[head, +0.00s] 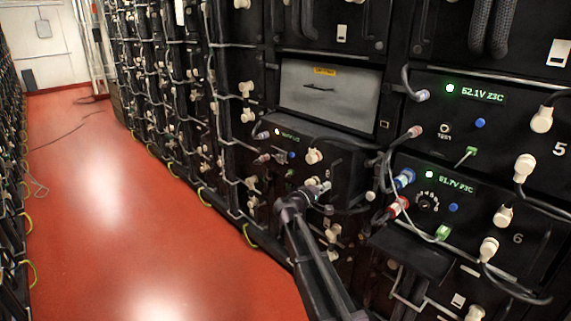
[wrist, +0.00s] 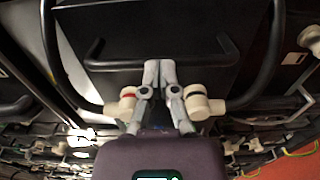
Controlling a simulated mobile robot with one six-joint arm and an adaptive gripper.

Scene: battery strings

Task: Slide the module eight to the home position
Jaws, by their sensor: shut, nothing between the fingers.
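Module eight (head: 345,165) is a black unit with a small "8", a lit display and pale connectors. It sits in the rack below a grey panel, and its front seems to stand out from the rack. My gripper (head: 318,190) is at the lower part of its front, with the arm reaching up from below. In the wrist view my gripper (wrist: 160,70) is shut and empty, its fingertips over a black face with a dark bar handle (wrist: 105,64). A pale connector with a red ring (wrist: 126,103) is left of the fingers. Contact with the module cannot be told.
Modules five (head: 500,115) and six (head: 480,210) stand to the right, with cables and connectors hanging from their fronts. A grey blank panel (head: 330,95) is above module eight.

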